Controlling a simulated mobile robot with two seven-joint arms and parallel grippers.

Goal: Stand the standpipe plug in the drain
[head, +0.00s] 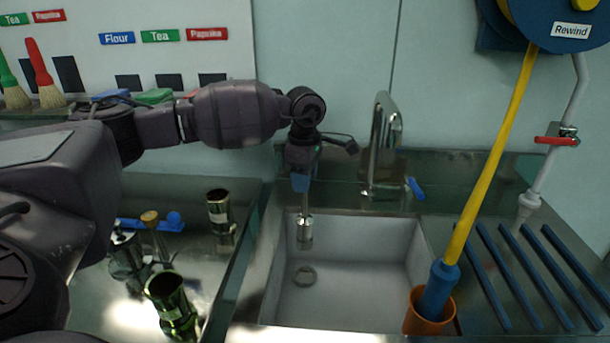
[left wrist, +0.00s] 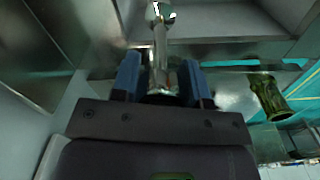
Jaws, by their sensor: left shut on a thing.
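My left gripper (head: 301,182) points down over the sink with its blue fingers shut on the standpipe plug (head: 305,229). The plug is a thin metal rod with a wider metal cylinder at its lower end. It hangs roughly upright inside the sink basin, and its lower end is apart from the floor. The round drain (head: 305,275) is in the sink floor, below the plug in the head view. In the left wrist view the plug's rod (left wrist: 159,50) runs away from between the gripper's fingers (left wrist: 159,80). The drain cannot be made out there. My right gripper is not in view.
A chrome faucet (head: 381,140) with a blue lever stands behind the sink (head: 345,305). A blue nozzle on a yellow hose (head: 490,150) sits in an orange cup (head: 429,315) at the front right. Metal cups (head: 172,305) stand left of the sink.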

